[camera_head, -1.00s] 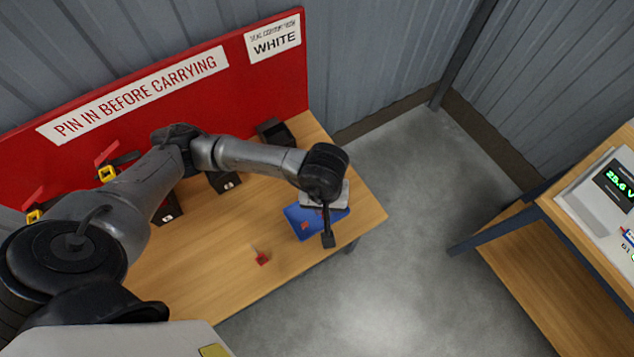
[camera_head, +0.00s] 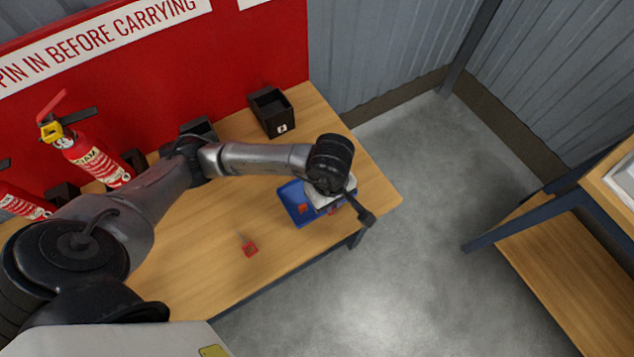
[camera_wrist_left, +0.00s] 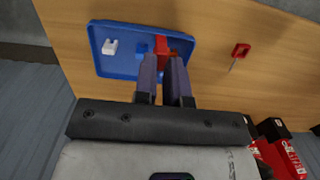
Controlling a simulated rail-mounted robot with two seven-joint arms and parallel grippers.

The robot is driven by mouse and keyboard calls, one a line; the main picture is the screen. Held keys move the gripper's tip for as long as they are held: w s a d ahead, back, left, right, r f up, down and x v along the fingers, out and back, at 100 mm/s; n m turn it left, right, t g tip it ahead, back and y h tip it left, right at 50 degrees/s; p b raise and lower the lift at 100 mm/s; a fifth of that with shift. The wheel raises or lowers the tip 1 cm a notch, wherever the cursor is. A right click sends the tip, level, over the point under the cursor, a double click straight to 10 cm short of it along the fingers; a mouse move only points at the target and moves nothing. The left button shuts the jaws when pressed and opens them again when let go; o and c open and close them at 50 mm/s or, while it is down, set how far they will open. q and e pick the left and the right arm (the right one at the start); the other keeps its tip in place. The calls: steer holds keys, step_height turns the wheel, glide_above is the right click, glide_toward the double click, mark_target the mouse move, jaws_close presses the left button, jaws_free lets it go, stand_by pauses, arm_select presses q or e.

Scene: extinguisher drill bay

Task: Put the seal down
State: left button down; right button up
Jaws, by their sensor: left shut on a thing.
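A blue tray (camera_head: 291,217) lies on the wooden table near its right end. It also shows in the left wrist view (camera_wrist_left: 103,71). My left gripper (camera_wrist_left: 163,66) points down over the tray, shut on a red seal (camera_wrist_left: 161,62). The fingers partly hide this seal, and I cannot tell if it touches the tray. Another red seal (camera_head: 249,248) with a thin tail lies loose on the table, left of the tray. My right gripper is out of view.
A black open box (camera_head: 271,111) stands at the table's back edge. Red extinguishers (camera_head: 97,158) stand at the left before a red board (camera_head: 200,65). A second bench (camera_head: 540,255) stands at the right across a floor gap. The table front is mostly clear.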

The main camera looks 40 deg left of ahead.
arm_select(q)
steer(key=shift+w+a+f+b, duration=0.25)
steer(key=shift+w+a+f, duration=0.45)
steer(key=shift+a+f, duration=0.8)
steer(key=shift+w+a+f+b, duration=0.3)
steer(key=shift+w+a+f, duration=0.4)
steer(key=shift+a+f, duration=0.8)
steer(key=shift+w+a+f+b, duration=0.25)
steer(key=shift+w+a+f, duration=0.45)
steer(key=shift+a+f, duration=0.8)
steer(key=shift+d+f, duration=0.3)
steer(key=shift+d, duration=0.05)
steer(key=shift+w+f, duration=0.1)
steer(key=shift+f, duration=0.15)
steer(key=c, duration=1.2)
jaws_free()
